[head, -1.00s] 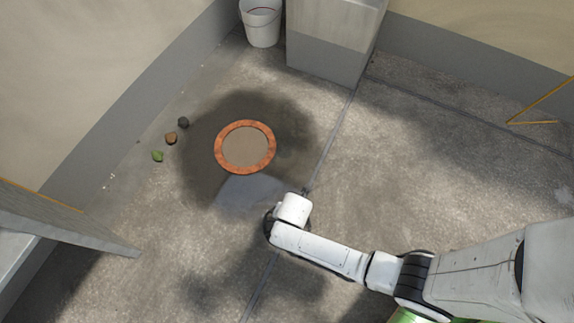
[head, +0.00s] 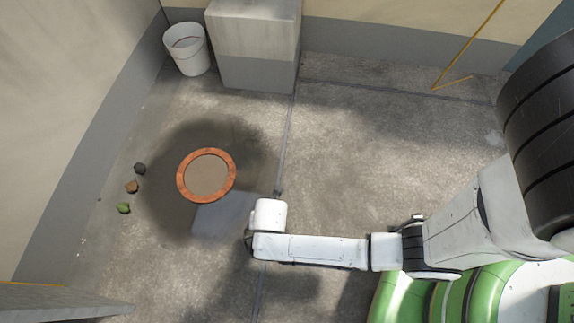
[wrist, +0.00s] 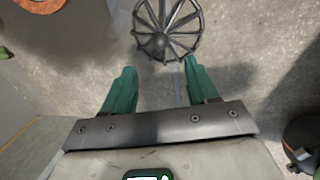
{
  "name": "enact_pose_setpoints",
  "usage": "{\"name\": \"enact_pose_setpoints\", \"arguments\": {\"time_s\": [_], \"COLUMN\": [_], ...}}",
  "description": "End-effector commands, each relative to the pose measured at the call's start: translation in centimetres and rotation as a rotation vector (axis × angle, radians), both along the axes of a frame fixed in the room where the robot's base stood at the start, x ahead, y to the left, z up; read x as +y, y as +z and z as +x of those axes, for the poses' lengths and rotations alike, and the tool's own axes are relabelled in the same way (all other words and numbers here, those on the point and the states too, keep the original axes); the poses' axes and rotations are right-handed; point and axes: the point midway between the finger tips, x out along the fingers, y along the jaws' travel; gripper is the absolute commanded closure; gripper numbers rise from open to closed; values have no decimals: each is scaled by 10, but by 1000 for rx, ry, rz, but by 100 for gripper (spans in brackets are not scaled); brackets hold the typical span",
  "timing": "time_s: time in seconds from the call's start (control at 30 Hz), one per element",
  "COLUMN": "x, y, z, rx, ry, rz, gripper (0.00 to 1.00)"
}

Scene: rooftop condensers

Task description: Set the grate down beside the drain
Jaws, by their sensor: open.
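The grate (wrist: 168,28), a dark dome of metal ribs with a round knob, shows at the top of the wrist view, on the grey concrete as far as I can tell. My gripper (wrist: 158,68) is open; its green fingers are apart, with the knob just beyond the gap between the tips. I see no finger contact. The drain (head: 182,184), an orange-brown ring around murky brown water, lies left of my arm in the head view; part of its ring (wrist: 38,5) shows at the wrist view's top left. In the head view my arm hides the gripper and most or all of the grate.
A dark wet patch (head: 160,205) surrounds the drain. Several small lumps (head: 131,187) lie left of it. A white bucket (head: 188,50) and a grey block (head: 254,45) stand at the back wall. A panel edge (head: 65,303) juts in lower left. The concrete right of the drain is clear.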

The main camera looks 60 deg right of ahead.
Motion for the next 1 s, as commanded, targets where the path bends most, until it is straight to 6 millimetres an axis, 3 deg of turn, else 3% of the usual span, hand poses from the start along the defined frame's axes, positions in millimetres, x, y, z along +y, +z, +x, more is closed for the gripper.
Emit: {"name": "enact_pose_setpoints", "arguments": {"time_s": [0.13, 0.27, 0.4, 0.6, 0.8, 1.0], "x": [-14, -34, -54, -74, -80, -81], "y": [28, 70, 119, 180, 209, 212], "z": [-2, -11, -29, -60, -78, -80], "rx": [-4, -6, -5, -6, -5, -6], "ry": [-262, -656, -1105, -1639, -1900, -1936], "rz": [40, 97, 160, 228, 255, 259], "gripper": [42, 42, 42, 42, 42, 42]}}
